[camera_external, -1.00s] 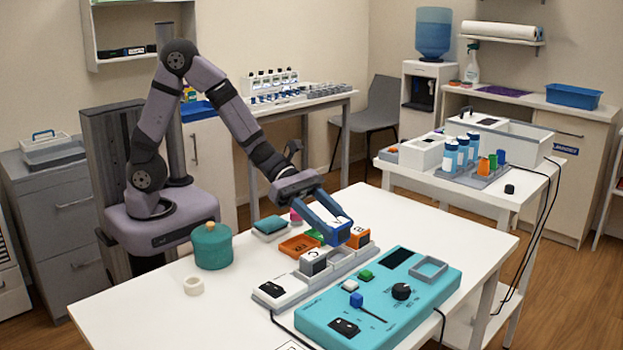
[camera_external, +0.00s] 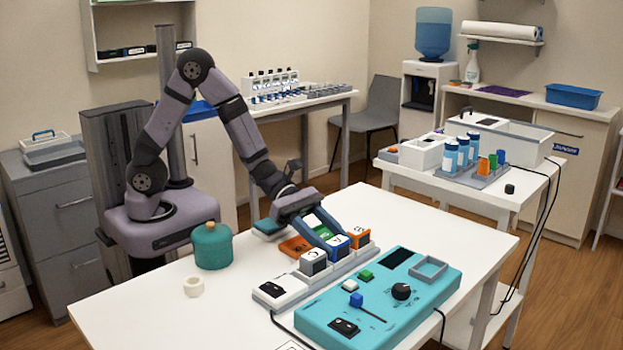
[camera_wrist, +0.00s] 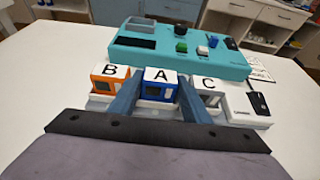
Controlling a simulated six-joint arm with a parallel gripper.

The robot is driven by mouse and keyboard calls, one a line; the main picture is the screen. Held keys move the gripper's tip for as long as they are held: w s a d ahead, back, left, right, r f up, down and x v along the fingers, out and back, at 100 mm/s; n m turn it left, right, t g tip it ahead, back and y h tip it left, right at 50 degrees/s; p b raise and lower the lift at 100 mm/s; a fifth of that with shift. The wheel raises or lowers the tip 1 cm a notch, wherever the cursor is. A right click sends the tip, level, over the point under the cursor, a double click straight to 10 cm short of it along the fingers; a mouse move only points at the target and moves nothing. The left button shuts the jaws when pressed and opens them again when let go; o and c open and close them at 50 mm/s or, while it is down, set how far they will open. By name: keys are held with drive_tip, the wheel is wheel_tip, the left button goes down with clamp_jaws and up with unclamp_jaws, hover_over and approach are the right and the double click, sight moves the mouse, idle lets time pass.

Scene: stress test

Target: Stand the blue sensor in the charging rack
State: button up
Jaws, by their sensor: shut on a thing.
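The blue sensor (camera_external: 338,246), a small cube with a white top lettered A, is between the fingers of my gripper (camera_external: 332,239). In the wrist view the blue sensor (camera_wrist: 158,90) sits upright between my two blue fingers, and my gripper (camera_wrist: 158,94) is shut on it. It is in the middle place of the grey charging rack (camera_external: 349,267), level with its neighbours. An orange sensor B (camera_wrist: 108,83) stands on one side and a grey sensor C (camera_wrist: 208,98) on the other. My fingers pass close to both. The sensor's underside is hidden, so full seating cannot be told.
A teal console (camera_external: 385,305) with a knob and switches lies in front of the rack. An orange tray (camera_external: 290,250) lies behind it with a green item (camera_external: 321,235). A teal pot (camera_external: 212,247) and a pale ring (camera_external: 193,287) stand left. The table's left front is clear.

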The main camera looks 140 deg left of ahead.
drive_tip(key=shift+f, duration=0.15)
drive_tip(key=o, duration=0.8)
drive_tip(key=shift+r, duration=0.25)
drive_tip(key=v, duration=1.2)
